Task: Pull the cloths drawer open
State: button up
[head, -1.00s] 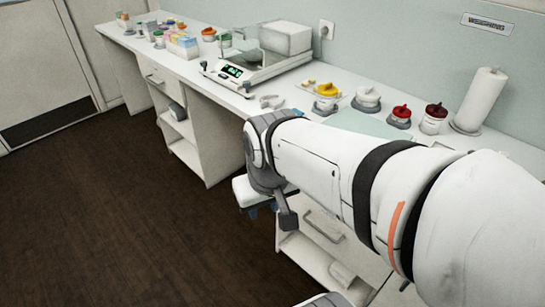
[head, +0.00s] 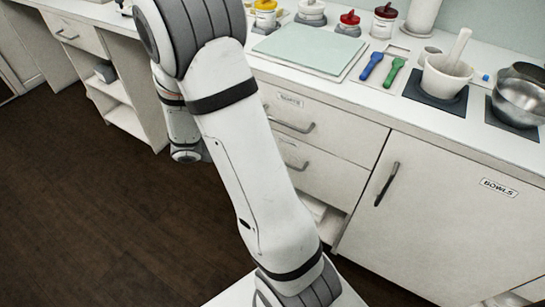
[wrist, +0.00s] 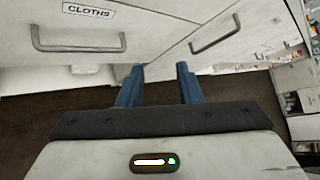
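The cloths drawer (wrist: 150,12) is at the upper left in the wrist view, with its CLOTHS label (wrist: 90,10) and a grey bar handle (wrist: 78,47). It looks shut. My gripper (wrist: 160,70) has its two blue fingers apart with nothing between them. It is to the right of the handle and apart from it. In the head view, two drawers show beside my arm, the upper one (head: 335,125) and the lower one (head: 325,178). Their labels are too small or hidden to read. My fingers are hidden there.
A second handle (wrist: 212,33) shows to the right in the wrist view. In the head view, the BOWLS cupboard door (head: 440,220) is shut at right. The counter above holds a mortar (head: 447,78), a steel bowl (head: 520,100) and a green mat (head: 310,46). Dark floor (head: 90,220) is clear at left.

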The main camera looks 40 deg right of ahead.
jog(key=w+d+f+n+t+h+b, duration=0.2)
jog(key=w+f+n+b, duration=0.1)
jog(key=f+n, duration=0.4)
jog(key=w+d+f+n+t+h+b, duration=0.1)
jog(key=w+f+n+t+h+b, duration=0.15)
jog(key=f+n, duration=0.45)
jog(key=shift+m+g+y, duration=0.25)
jog(key=shift+m+g, duration=0.1)
jog(key=shift+m, duration=0.05)
jog(key=d, duration=0.2)
jog(key=d+f, duration=0.1)
jog(key=d, duration=0.2)
jog(key=d+f+b, duration=0.1)
jog(key=d, duration=0.1)
jog(key=shift+w+d, duration=0.25)
jog(key=shift+w, duration=0.1)
jog(key=shift+c, duration=0.2)
grip_shut()
